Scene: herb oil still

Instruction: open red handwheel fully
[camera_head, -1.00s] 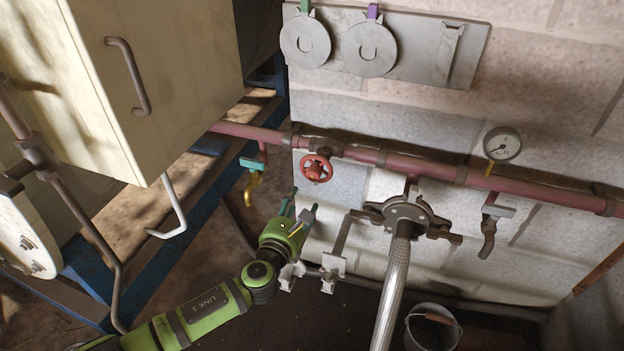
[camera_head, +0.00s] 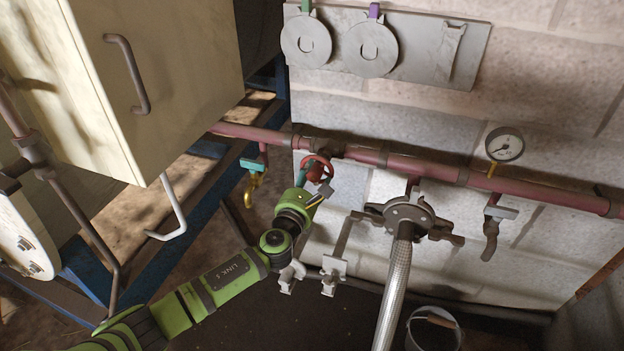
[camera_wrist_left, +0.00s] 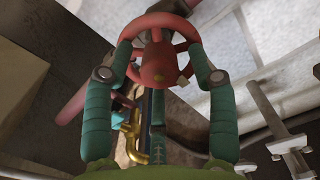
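The red handwheel (camera_head: 316,168) sits on the red pipe along the wall, left of centre in the head view. In the left wrist view the red handwheel (camera_wrist_left: 160,62) fills the upper middle, its hub facing me. My left gripper (camera_head: 310,180) is at the wheel from below and partly hides it. In the left wrist view, the teal fingers of the left gripper (camera_wrist_left: 161,52) are spread wide, one on each side of the wheel, with the tips at its rim. I cannot tell whether they touch it. My right gripper is not in view.
A yellow tap with a teal handle (camera_head: 253,180) hangs left of the wheel. A flange with a braided hose (camera_head: 395,275) and a bracket (camera_head: 335,265) stand to the right. A pressure gauge (camera_head: 505,145) is further right. A cream cabinet (camera_head: 170,70) stands at the left.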

